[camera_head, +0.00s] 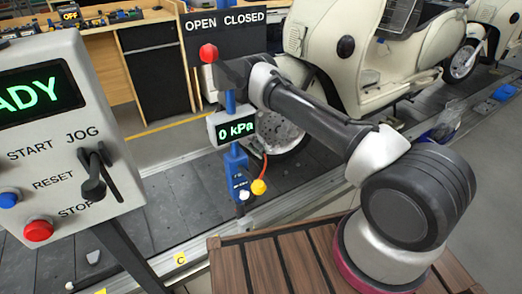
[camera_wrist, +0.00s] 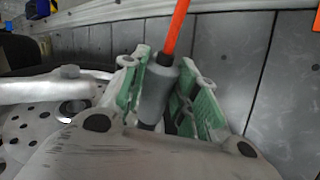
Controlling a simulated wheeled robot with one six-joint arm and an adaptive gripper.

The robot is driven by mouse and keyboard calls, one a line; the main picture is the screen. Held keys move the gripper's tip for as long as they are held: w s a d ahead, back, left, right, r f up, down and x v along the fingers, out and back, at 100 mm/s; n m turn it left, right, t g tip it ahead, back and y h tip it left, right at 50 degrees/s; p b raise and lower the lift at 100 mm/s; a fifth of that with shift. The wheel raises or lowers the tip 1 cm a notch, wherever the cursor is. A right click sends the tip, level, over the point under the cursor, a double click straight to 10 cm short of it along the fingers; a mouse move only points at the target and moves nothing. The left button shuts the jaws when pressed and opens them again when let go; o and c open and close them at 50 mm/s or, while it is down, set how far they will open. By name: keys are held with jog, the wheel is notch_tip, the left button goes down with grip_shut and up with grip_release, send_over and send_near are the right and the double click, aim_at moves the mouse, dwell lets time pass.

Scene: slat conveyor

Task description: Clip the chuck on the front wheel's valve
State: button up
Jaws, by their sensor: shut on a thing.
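In the wrist view, my gripper (camera_wrist: 166,85) is closed around a grey cylindrical chuck (camera_wrist: 157,92), held between its green-lined fingers. An orange hose (camera_wrist: 176,28) runs up from the chuck. The front wheel (camera_wrist: 28,122) shows at the left as a perforated metal disc, beside my gripper. I cannot pick out its valve for certain. In the head view, the front wheel (camera_head: 287,137) of a cream scooter (camera_head: 328,60) stands on the conveyor, partly behind my arm and the gauge post. My gripper and the chuck cannot be made out there.
A gauge (camera_head: 235,129) reading 0 kPa stands on a blue post with a yellow knob (camera_head: 258,187). A red-knobbed lever (camera_head: 208,53) is before an OPEN CLOSED sign (camera_head: 225,22). A control box (camera_head: 60,130) stands left. Dark conveyor slats (camera_head: 175,200) lie clear beside the wheel.

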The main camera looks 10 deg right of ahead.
jog(key=shift+w, duration=0.4)
jog(key=o, duration=1.2)
notch_tip(320, 180, up, 10)
jog(key=shift+f, duration=0.1)
